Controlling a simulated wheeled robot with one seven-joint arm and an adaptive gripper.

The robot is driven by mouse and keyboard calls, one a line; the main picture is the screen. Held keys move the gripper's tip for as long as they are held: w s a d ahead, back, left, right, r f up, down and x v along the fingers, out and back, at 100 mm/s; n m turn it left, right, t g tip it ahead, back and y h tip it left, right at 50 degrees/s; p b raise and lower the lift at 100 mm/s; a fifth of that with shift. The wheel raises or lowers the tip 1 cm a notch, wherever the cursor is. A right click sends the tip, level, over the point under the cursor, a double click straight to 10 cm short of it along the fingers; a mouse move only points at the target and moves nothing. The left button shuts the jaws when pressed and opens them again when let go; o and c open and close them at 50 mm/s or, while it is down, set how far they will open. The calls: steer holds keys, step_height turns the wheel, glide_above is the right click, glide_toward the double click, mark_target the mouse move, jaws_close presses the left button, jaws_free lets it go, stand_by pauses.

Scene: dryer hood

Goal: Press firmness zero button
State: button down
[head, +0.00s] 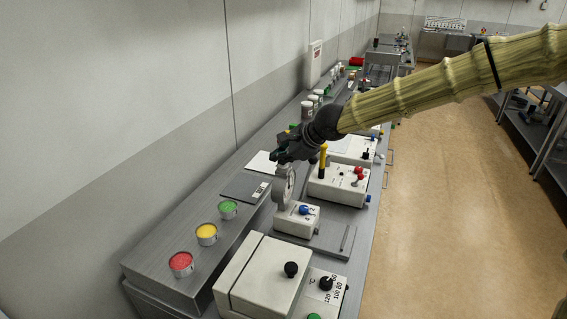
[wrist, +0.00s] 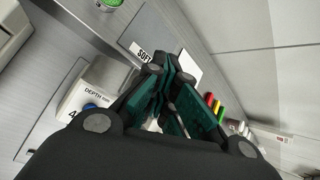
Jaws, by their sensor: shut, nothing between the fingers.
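My gripper (head: 277,156) is shut and empty, at the top of the dial gauge. I cannot tell whether it touches it. The closed green fingers (wrist: 163,66) fill the middle of the wrist view and hide part of the tester. I cannot make out a zero button.
A large white box with a black knob (head: 291,269) stands in front. Red (head: 181,262), yellow (head: 207,233) and green (head: 228,209) cans stand on the left ledge, near a grey card (head: 243,187). A white box with a yellow post (head: 323,160) and red knobs stands behind.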

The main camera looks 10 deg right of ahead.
mark_target(281, 166)
stand_by(0.3)
steer(key=shift+r+p, duration=1.2)
steer(key=shift+p, duration=0.25)
steer(key=shift+r+p, duration=2.5)
steer(key=shift+p, duration=0.4)
